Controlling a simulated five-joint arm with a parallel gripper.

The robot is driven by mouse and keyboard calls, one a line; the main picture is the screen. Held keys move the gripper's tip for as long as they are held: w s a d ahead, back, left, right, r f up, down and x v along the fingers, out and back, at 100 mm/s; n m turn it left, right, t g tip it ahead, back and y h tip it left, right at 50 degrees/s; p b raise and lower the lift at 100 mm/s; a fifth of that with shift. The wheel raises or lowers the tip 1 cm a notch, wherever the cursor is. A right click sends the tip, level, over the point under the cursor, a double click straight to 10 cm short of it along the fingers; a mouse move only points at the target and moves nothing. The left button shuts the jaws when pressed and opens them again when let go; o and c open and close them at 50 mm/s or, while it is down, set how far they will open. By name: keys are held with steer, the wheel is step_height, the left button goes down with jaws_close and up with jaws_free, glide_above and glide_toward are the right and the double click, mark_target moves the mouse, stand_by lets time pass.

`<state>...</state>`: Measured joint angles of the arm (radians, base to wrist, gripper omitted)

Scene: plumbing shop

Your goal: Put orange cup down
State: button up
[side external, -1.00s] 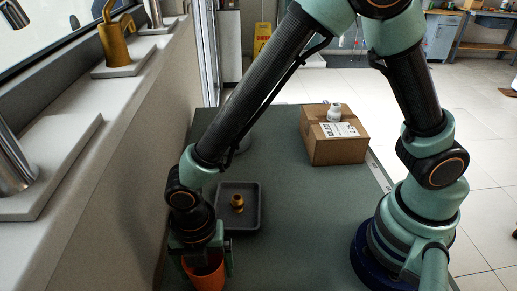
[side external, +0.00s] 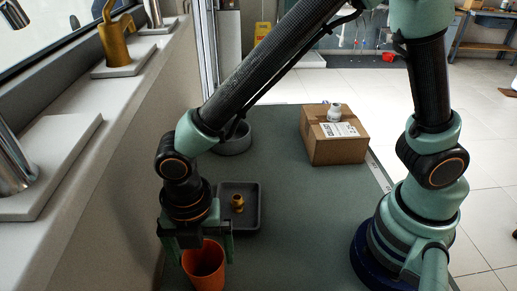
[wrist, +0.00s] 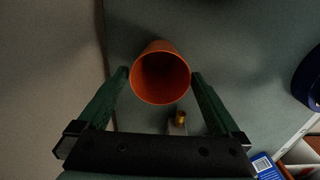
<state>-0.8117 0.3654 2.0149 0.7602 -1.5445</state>
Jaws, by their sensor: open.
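The orange cup (side external: 204,270) stands upright at the front left of the dark green table, near the wall. In the wrist view I look down into the open mouth of the cup (wrist: 160,78). My gripper (side external: 205,252) is above and around the cup's upper part, with its jaws open. In the wrist view the fingertips of my gripper (wrist: 160,74) lie on either side of the cup; whether they touch it is hard to tell. The cup's base is hard to see.
A dark grey tray (side external: 251,222) with a small brass fitting (side external: 237,203) sits just behind the cup. A round grey dish (side external: 236,143) stands farther back. A cardboard box (side external: 336,148) with a white fitting (side external: 334,112) is at the back right. The table's middle is clear.

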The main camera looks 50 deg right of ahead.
step_height(320, 180, up, 6)
steer(key=r, duration=0.1)
steer(key=w+d+r+m+t+y, duration=0.1)
steer(key=w+d+r+m, duration=0.15)
steer(key=d+m, duration=0.3)
steer(key=w+d+r+m+t, duration=0.1)
steer(key=w+d+r+m, duration=0.1)
steer(key=d+r+m, duration=0.3)
steer(key=s+d+r+m+t+h, duration=0.1)
steer(key=s+d+r+m+t, duration=0.1)
steer(key=d+m, duration=1.4)
steer(key=shift+d+r+t, duration=0.2)
steer(key=shift+d+t, duration=0.4)
steer(key=shift+t, duration=0.2)
steer(key=shift+s+m, duration=0.1)
steer(key=shift+m, duration=0.15)
